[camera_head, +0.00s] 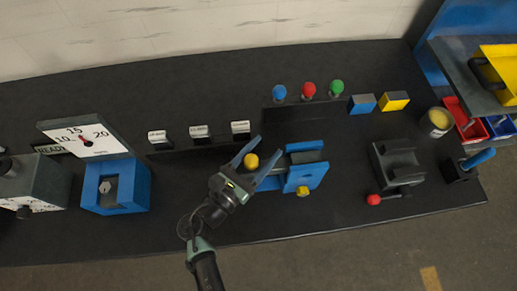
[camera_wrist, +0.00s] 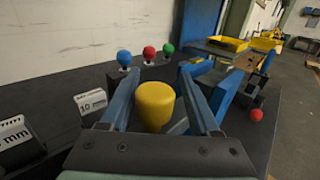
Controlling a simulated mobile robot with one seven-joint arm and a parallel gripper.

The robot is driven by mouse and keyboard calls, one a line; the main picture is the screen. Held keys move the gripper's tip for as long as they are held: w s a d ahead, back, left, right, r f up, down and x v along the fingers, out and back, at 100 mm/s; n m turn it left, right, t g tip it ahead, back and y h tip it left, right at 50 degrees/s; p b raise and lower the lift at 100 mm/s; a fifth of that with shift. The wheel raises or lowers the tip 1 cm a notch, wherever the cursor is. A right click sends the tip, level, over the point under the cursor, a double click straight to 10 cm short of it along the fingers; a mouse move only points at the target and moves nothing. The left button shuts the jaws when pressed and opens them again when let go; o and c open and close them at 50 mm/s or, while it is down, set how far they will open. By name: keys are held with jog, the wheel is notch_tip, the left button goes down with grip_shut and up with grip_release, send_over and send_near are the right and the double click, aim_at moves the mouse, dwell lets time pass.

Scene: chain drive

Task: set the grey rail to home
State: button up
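My gripper (camera_head: 259,158) has its two blue fingers spread apart, one on each side of a yellow knob (camera_head: 251,161). In the wrist view the knob (camera_wrist: 155,105) stands between the fingers, with a gap visible on its right; contact on the left is unclear. To the right is a blue fixture (camera_head: 300,177) with a grey block (camera_head: 305,157) in its channel and a second yellow knob (camera_head: 303,191) at its front. A grey bar (camera_wrist: 180,126) shows beside the knob in the wrist view, probably the grey rail; my fingers hide much of it.
Three labelled blocks (camera_head: 199,133) stand left of the gripper. Blue, red and green knobs (camera_head: 309,90) stand behind. A dark grey vise-like device (camera_head: 398,163) with a red ball handle (camera_head: 373,199) sits right. A dial gauge (camera_head: 86,140) stands left. The table front is clear.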

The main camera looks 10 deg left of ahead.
jog(key=shift+o, duration=0.3)
jog(key=shift+s+a, duration=0.15)
jog(key=shift+a, duration=0.05)
jog(key=shift+s+a+f, duration=0.1)
jog(key=shift+s+a, duration=0.1)
jog(key=shift+s, duration=0.1)
jog(key=b+v, duration=0.2)
jog(key=v, duration=1)
jog(key=shift+b, duration=0.35)
